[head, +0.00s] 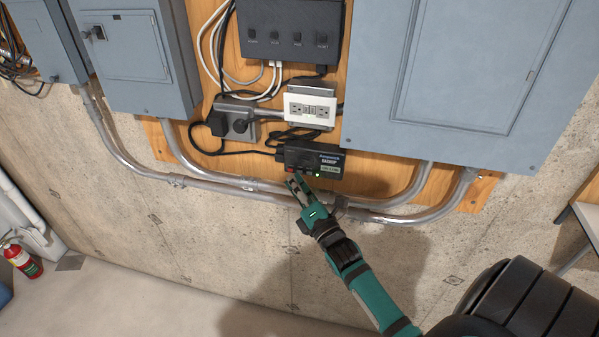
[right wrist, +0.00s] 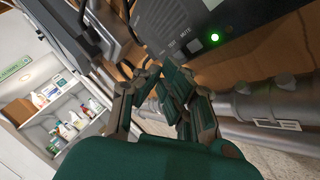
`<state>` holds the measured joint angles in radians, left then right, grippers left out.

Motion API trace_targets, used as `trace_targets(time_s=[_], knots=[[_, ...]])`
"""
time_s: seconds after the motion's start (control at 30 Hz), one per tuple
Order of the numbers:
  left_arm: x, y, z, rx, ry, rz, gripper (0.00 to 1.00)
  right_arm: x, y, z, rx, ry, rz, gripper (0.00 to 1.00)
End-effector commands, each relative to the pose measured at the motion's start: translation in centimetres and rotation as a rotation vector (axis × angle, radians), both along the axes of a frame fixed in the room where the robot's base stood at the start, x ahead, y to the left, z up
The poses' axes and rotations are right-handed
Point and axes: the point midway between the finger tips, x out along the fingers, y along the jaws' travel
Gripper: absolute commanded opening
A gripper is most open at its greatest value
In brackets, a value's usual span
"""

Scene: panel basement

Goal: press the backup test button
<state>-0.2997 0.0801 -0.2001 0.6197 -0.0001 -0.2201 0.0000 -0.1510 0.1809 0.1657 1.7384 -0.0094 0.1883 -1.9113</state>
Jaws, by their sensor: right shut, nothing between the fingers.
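The black backup unit (head: 300,157) is fixed to the wooden panel below the white outlet plate, with printed labels on its right part. Its lower edge shows a small lit green light (head: 317,175). The right wrist view shows the unit's dark face (right wrist: 245,18) close up, with the green light (right wrist: 214,37) and small labels to its left, one seeming to read TEST. My right gripper (head: 295,183) is shut and empty, with its tips just below the unit's lower left edge. Whether they touch it I cannot tell. My left gripper is not in view.
Metal conduits (head: 250,186) run below the unit, behind my right gripper. An outlet plate (head: 310,109), black plug adapter (head: 217,123) and cables sit above and left. Large grey panels (head: 480,65) flank the board. A fire extinguisher (head: 21,260) stands at far left.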

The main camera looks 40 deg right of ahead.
Motion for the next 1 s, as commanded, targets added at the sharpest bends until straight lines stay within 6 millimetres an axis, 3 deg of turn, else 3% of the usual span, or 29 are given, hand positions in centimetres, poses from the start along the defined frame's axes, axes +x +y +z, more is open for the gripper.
trace_targets(time_s=[1.0], knots=[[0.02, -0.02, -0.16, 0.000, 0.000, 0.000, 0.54, 0.48, -0.60, -0.01, -0.001, 0.000, 0.000, 0.00]])
